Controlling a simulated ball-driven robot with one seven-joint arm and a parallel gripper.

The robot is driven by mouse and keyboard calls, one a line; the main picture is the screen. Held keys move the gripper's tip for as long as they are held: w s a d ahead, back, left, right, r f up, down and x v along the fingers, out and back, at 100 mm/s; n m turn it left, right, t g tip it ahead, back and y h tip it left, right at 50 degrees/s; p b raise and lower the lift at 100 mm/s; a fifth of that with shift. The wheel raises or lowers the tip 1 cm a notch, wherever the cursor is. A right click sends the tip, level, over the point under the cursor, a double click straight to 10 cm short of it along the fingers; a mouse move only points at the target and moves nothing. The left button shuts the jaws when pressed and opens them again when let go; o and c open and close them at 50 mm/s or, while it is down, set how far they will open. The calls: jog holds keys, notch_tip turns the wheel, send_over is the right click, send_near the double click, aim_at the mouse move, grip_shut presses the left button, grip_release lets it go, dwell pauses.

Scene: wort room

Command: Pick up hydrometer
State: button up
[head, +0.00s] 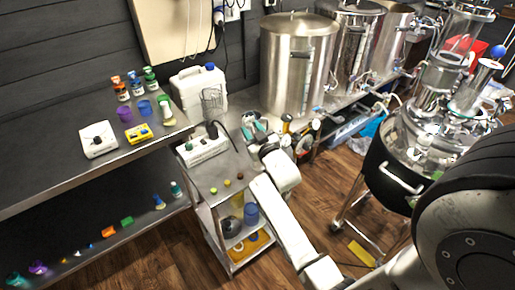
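I cannot pick out a hydrometer with certainty in the head view. My gripper (254,127) is at the end of my white arm, above the back right part of the small metal cart (205,182). It is small and partly covered by my wrist, so its fingers and anything between them cannot be made out. A wire-like cylinder (212,102) stands behind a white device (203,146) at the back of the cart, left of my gripper. Several small coloured round things (227,183) lie on the front of the cart top.
A steel bench (60,165) at left holds a white scale (98,139), a yellow device (137,133) and several bottles. A white jug (200,88) stands behind the cart. Steel kettles (298,65) line the back. A wheeled vessel (400,155) stands at right. Wood floor (165,255) lies between.

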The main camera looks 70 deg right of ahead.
jog(key=shift+c, duration=0.2)
grip_shut()
notch_tip(320, 180, up, 10)
jog(key=shift+f+p, duration=0.1)
jog(key=shift+p, duration=0.7)
